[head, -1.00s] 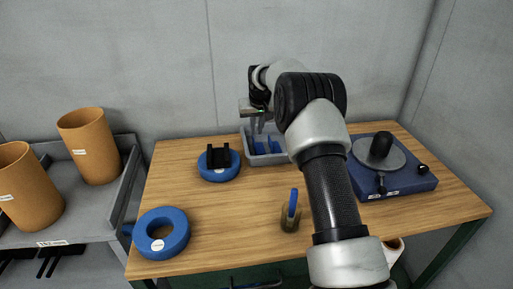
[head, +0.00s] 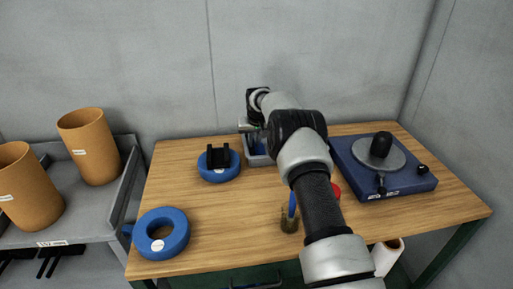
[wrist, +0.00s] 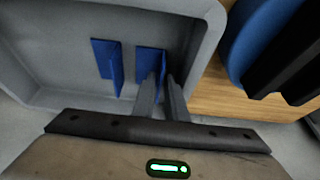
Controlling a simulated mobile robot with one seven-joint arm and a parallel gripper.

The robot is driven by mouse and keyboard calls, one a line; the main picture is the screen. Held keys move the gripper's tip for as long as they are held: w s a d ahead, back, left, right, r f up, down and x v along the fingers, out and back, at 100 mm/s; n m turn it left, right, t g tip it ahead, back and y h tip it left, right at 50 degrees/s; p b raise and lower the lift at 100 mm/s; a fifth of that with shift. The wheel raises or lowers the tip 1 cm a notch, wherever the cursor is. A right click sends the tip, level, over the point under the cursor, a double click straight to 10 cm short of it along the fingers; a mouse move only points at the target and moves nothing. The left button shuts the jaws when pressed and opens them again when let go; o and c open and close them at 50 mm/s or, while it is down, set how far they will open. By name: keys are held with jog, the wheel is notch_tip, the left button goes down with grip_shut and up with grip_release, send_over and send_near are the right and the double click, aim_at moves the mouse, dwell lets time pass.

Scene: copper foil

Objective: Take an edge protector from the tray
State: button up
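The grey tray (wrist: 60,92) fills the left of the wrist view. It also shows at the back of the table in the head view (head: 262,160), partly hidden by my arm. Two blue edge protectors lie in it, each with a flat face and an upstanding flange: a left one (wrist: 104,58) and a right one (wrist: 150,58). My gripper (wrist: 162,78) reaches into the tray at the right protector. A narrow gap shows between its fingers, with the protector's flange in or just behind it. Contact is not clear. In the head view the fingers are hidden.
A blue ring with a black cradle (head: 219,172) stands just left of the tray. Another blue ring (head: 162,234) lies at the front left. A blue turntable device (head: 383,165) is at the right. A small cup with a blue-handled tool (head: 290,222) stands at the front.

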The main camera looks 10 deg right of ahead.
grip_shut()
jog(key=shift+r, duration=0.1)
